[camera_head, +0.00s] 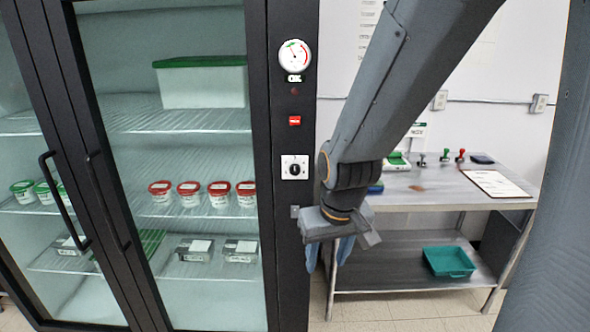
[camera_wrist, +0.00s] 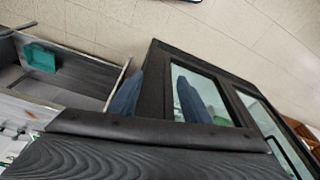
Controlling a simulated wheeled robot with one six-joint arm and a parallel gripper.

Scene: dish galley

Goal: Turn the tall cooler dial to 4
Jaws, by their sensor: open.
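The tall cooler (camera_head: 284,225) stands at the left in the head view, with a black frame and glass doors. Its dial (camera_head: 295,168) is a black knob on a white square plate on the frame's right post. The dial's setting is too small to read. My gripper (camera_head: 329,256) is open and empty, its blue fingers pointing down, below and right of the dial and apart from it. In the wrist view my gripper (camera_wrist: 158,82) shows two spread blue fingers in front of the cooler's dark frame (camera_wrist: 152,75). I cannot make out the dial there.
Above the dial are a red switch (camera_head: 294,121) and a round gauge (camera_head: 294,55). A door handle (camera_head: 105,200) sticks out at the left. A steel table (camera_head: 440,190) holds stamps and a clipboard (camera_head: 497,183). A teal tray (camera_head: 448,262) sits on its lower shelf.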

